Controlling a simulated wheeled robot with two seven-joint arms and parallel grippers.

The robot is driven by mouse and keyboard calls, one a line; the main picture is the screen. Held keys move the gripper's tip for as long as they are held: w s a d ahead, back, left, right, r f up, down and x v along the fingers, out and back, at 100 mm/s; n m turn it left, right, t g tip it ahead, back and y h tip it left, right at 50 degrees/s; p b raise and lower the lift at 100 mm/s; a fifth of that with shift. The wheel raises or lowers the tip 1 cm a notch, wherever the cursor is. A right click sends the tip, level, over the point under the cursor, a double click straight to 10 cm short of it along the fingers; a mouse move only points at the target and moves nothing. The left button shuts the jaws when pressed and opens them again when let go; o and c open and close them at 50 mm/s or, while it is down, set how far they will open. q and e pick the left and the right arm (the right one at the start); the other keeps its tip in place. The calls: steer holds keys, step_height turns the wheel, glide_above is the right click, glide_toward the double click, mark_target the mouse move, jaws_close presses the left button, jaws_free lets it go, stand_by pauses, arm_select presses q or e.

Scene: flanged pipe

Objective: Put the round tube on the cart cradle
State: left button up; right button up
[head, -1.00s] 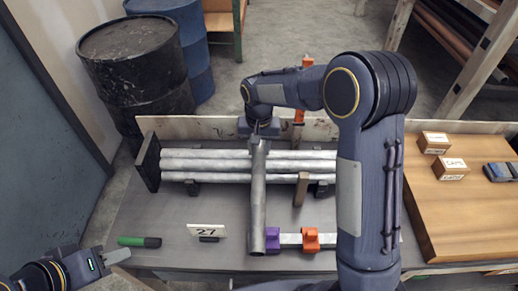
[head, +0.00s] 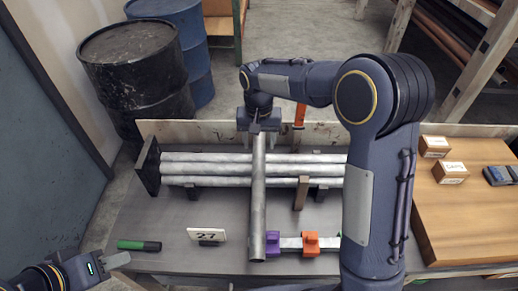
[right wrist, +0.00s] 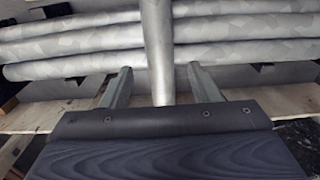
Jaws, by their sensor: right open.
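A grey round tube (head: 258,200) lies crosswise over several horizontal grey tubes (head: 205,168), its near end beside a purple block (head: 272,244). My right gripper (head: 257,128) is at the tube's far end. In the right wrist view its open fingers (right wrist: 158,85) stand on either side of the tube (right wrist: 157,40), with gaps showing. The horizontal tubes rest on dark supports beside an upright dark end plate (head: 148,165); I cannot tell whether this is the cart cradle. My left gripper (head: 117,261) is at the lower left, away from the tube; its jaw opening is unclear.
An orange block (head: 311,243) sits on a silver bar beside the purple one. A "27" card (head: 207,234) and green-black marker (head: 139,245) lie on the grey top. A brown post (head: 301,193) stands by the tubes. A wooden board with boxes (head: 450,174) is right; drums (head: 135,70) stand behind.

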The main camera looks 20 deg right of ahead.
mark_target(259, 153)
step_height(259, 153, up, 7)
steer(key=s+d+r+t+y, duration=0.1)
steer(key=s+d+r+y, duration=0.15)
steer(key=s+d, duration=0.35)
steer(key=s+f+t, duration=0.1)
steer(key=s+t, duration=0.1)
steer(key=s, duration=0.9)
steer(key=s+f+n+t+y, duration=0.1)
steer(key=s+f+t, duration=0.1)
steer(key=s, duration=0.9)
steer(key=shift+n+t, duration=0.3)
steer(key=shift+o, duration=0.5)
